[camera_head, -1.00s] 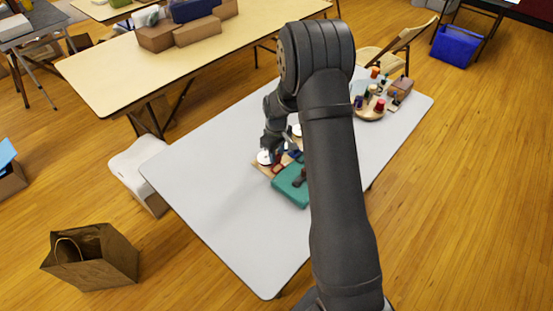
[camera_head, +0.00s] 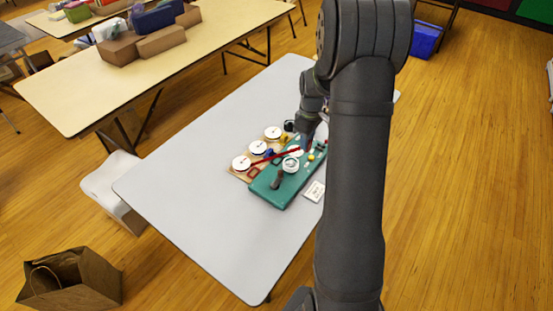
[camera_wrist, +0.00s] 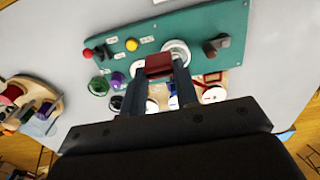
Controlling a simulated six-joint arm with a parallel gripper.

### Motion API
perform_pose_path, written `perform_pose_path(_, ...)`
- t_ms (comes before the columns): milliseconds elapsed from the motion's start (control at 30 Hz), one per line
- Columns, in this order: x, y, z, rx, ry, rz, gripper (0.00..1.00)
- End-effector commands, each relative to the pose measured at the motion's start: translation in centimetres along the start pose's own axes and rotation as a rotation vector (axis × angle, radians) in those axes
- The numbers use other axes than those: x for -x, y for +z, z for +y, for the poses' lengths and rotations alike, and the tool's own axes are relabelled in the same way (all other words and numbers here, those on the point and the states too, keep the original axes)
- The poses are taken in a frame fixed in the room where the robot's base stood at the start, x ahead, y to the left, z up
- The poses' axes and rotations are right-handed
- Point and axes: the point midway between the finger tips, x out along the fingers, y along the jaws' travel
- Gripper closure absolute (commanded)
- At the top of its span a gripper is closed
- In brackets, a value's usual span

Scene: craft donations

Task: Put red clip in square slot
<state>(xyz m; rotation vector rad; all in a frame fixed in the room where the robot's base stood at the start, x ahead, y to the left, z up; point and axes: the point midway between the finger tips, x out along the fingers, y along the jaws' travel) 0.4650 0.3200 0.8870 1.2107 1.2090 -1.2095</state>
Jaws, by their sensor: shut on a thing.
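My gripper (camera_head: 306,142) is over the far part of the teal board (camera_head: 268,195). In the wrist view its dark fingers (camera_wrist: 159,80) are shut on the red clip (camera_wrist: 158,65), beside the white ring (camera_wrist: 177,50) on the board (camera_wrist: 190,24). The board also bears a dark lever (camera_head: 277,180), a yellow knob (camera_head: 311,157) and small labels.
White spools stand on a wooden base (camera_head: 236,173) along the board's far-left side. A white card (camera_head: 314,190) lies at the board's near right. A wooden tray with colored items (camera_wrist: 48,100) shows in the wrist view. The grey table's left part (camera_head: 190,190) is clear.

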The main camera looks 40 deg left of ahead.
Motion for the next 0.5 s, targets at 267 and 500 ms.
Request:
perform_pose_path(267,-2.6,-3.9,-0.5,0.007,-0.002,-0.002,0.93)
perform_pose_path(500,-5.7,-8.9,-1.6,0.005,-0.001,-0.001,0.93)
